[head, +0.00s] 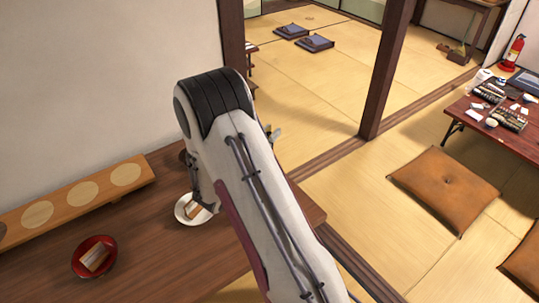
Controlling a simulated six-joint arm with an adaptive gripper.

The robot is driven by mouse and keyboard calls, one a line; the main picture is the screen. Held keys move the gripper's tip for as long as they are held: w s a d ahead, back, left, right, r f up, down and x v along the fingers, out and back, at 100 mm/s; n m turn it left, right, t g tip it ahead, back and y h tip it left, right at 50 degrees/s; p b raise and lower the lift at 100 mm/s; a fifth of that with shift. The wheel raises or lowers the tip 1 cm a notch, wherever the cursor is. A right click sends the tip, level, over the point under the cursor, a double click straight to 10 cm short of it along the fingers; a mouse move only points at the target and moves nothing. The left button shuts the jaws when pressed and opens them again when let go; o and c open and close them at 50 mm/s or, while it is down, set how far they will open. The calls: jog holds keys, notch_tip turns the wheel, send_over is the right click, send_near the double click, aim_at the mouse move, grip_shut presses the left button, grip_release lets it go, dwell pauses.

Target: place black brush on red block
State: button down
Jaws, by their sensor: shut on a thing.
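My gripper (203,203) is at the lower end of my arm, pointing down over a white plate (181,213) on the dark wooden table. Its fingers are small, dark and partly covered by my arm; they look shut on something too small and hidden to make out. A tan piece (193,211) shows at the plate, close to the fingertips; I cannot tell whether they touch it. I cannot pick out the black brush or a red block. A red bowl (80,269) with a pale brown block-like piece (95,257) in it stands front left.
The dark wooden table (150,270) has free room between bowl and plate. A long wooden board with pale round discs (82,199) lies along the wall. My arm hides the table's right part. A low table with several items (484,127) and brown cushions (444,187) are farther right.

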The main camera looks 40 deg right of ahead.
jog(key=shift+f, duration=1.6)
jog(key=shift+f, duration=2.1)
jog(key=shift+f, duration=0.15)
jog(key=c, duration=2)
grip_release()
jog(key=shift+r, duration=0.2)
jog(key=shift+v, duration=6)
